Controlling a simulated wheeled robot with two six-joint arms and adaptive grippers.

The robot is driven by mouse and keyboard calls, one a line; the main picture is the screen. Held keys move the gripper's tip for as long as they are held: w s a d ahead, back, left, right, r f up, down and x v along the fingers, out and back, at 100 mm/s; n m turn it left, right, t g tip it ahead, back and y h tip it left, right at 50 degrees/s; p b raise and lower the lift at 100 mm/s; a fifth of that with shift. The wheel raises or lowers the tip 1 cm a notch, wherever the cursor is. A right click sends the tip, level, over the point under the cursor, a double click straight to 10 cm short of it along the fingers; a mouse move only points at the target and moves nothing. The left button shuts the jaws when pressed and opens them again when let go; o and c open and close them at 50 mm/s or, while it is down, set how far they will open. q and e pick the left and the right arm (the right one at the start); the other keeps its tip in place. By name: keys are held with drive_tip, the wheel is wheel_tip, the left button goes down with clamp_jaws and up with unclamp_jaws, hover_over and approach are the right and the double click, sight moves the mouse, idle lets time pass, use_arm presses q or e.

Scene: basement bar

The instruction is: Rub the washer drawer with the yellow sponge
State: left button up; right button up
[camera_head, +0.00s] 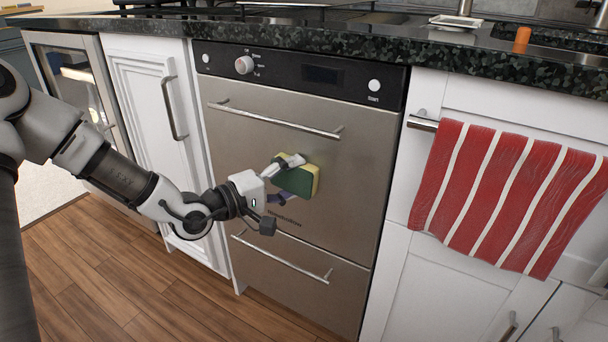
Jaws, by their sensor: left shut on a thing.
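The washer drawer (355,175) is a tall stainless steel front below a black control panel, with a long bar handle near its top. My left gripper (287,180) comes in from the left and is shut on the yellow sponge (314,181). The sponge has a dark green side and a yellow edge on the right. It is held upright in front of the lower part of the upper steel panel. I cannot tell whether it touches the steel. My right gripper is not in view.
A lower steel drawer with a bar handle (285,258) sits beneath. A red and white striped towel (495,195) hangs to the right. A white cabinet (150,110) stands left. The dark granite counter (400,45) runs above, and the wooden floor (120,285) is clear.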

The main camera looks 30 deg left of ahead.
sight(275, 183)
use_arm(q)
drive_tip(key=shift+w+a+r, duration=0.1)
drive_tip(key=shift+w+a, duration=0.05)
drive_tip(key=shift+a, duration=0.45)
drive_tip(key=shift+a+r+p, duration=0.1)
drive_tip(key=shift+a+p, duration=0.1)
drive_tip(key=shift+p, duration=0.25)
drive_tip(key=a+p, duration=0.2)
drive_tip(key=shift+w+a+p, duration=0.1)
drive_tip(key=shift+a+p, duration=0.25)
drive_tip(key=shift+a, duration=0.25)
drive_tip(key=shift+f, duration=0.2)
drive_tip(key=s+p, duration=0.6)
drive_tip(key=p, duration=0.3)
drive_tip(key=shift+a+r, duration=0.1)
drive_tip(key=shift+a, duration=0.05)
drive_tip(key=shift+f, duration=0.2)
